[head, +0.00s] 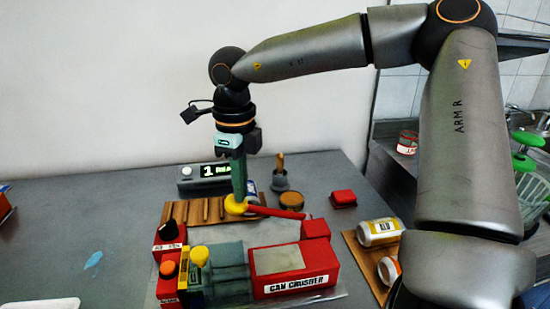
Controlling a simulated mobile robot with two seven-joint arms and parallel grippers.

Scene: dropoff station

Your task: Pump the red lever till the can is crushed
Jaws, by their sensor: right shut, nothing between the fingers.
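The can crusher (297,271) stands at the front of the grey table, a red body with a grey mechanism at its left. Its red lever (276,212) lies nearly flat behind the body, running from a red block at the right to a yellow knob (236,205) at its left end. My right gripper (239,192) points straight down with its fingers shut, its tips at the yellow knob; I cannot tell whether they press on it. A yellow-topped part (199,256) sits at the left of the crusher. I cannot make out a can inside. My left gripper is out of view.
A slatted wooden rack (185,213) and a small display (212,171) stand behind the crusher. A cup with a brush (280,179) and a red block (343,198) are nearby. Cans (379,232) lie on a wooden board at the right. The table's left side is mostly clear.

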